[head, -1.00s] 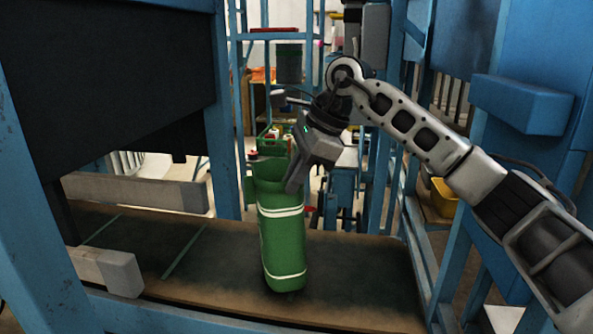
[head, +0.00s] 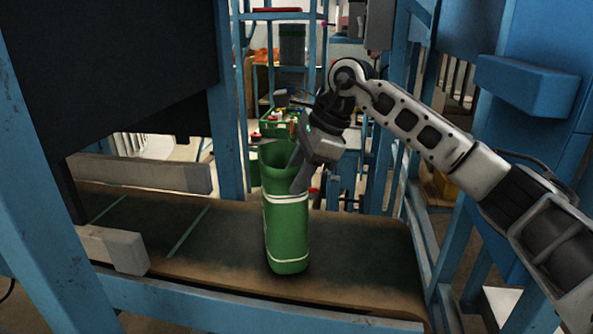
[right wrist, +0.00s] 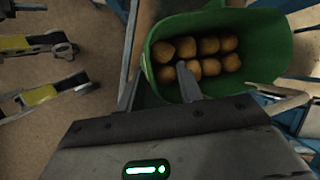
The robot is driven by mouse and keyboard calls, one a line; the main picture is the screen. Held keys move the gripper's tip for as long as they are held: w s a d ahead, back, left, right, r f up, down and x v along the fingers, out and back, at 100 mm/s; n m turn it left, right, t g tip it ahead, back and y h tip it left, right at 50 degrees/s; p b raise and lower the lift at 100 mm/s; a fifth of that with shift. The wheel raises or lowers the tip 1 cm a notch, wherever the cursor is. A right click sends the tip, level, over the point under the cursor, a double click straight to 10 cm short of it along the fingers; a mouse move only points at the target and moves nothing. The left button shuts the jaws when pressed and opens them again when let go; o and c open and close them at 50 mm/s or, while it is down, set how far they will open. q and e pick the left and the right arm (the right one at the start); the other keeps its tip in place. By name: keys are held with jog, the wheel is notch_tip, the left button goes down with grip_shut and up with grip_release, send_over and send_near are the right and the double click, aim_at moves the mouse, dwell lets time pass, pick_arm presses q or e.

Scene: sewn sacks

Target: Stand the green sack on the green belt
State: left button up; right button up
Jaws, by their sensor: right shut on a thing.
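The green sack (head: 287,232) stands nearly upright over the belt in the head view, with white bands around it and an open top. Its base appears to meet the belt, but a small gap cannot be ruled out. My right gripper (head: 298,180) is shut on the sack's upper wall. In the right wrist view one finger is inside the sack (right wrist: 272,42) and the other outside; several round brown things lie inside. The belt (head: 350,250) is dark green with brownish worn edges. My left gripper is not in view.
Light beams (head: 140,173) and a shorter block (head: 113,248) jut over the belt's left part. Blue frame posts (head: 226,120) stand around the belt. A green crate (head: 277,124) sits beyond it. The belt right of the sack is clear.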

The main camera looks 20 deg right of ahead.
jog(key=shift+d, duration=0.25)
jog(key=v, duration=1.2)
jog(key=shift+a, duration=0.2)
